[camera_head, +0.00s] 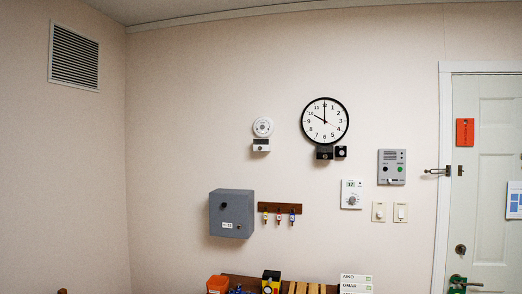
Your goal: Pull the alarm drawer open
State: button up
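A small round white alarm-like device (263,127) is mounted on the back wall, left of the clock. A small white box (261,141) with a dark lower front sits directly below it. This may be the alarm drawer, but it is too small to tell how far open it is. My gripper is not in view.
A black-rimmed clock (325,118) hangs to the right. A grey box (231,213) and a key rack (280,208) hang below. A grey panel (391,167), thermostat (352,194) and door (497,170) are further right. Several items line the bottom edge.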

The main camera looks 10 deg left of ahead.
aim_at(265, 148)
jog(key=i+j+z, duration=0.1)
jog(key=i+j, duration=0.3)
jog(key=i+j+z, duration=0.1)
jog(key=i+j, duration=0.3)
jog(key=j, duration=0.2)
